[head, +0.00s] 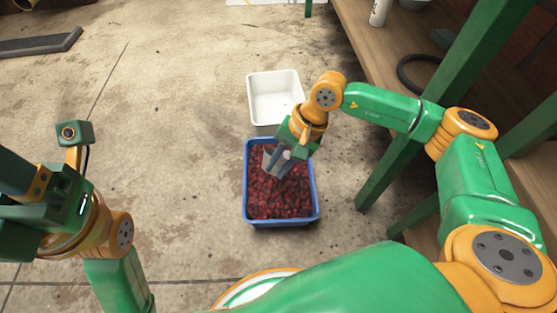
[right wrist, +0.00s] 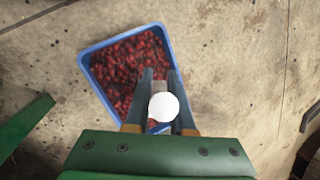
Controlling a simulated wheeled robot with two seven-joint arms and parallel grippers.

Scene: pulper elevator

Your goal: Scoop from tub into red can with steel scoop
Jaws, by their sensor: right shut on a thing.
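A blue tub (head: 247,200) full of dark red fruit (head: 275,195) stands on the floor, in the middle of the head view. It also shows in the right wrist view (right wrist: 88,72). My right gripper (head: 283,158) is over the tub, shut on the steel scoop (head: 270,157). The scoop's pale round handle end (right wrist: 164,107) shows between the fingers in the right wrist view. The scoop's bowl is low over or in the fruit; I cannot tell whether it holds any. My left gripper (head: 14,178) is at the left edge, partly cut off. I see no red can.
An empty white tub (head: 253,100) stands just behind the blue one. A wooden shelf (head: 365,45) with green posts (head: 395,165) runs along the right, close to my right arm. A dark flat bar (head: 35,45) lies far left.

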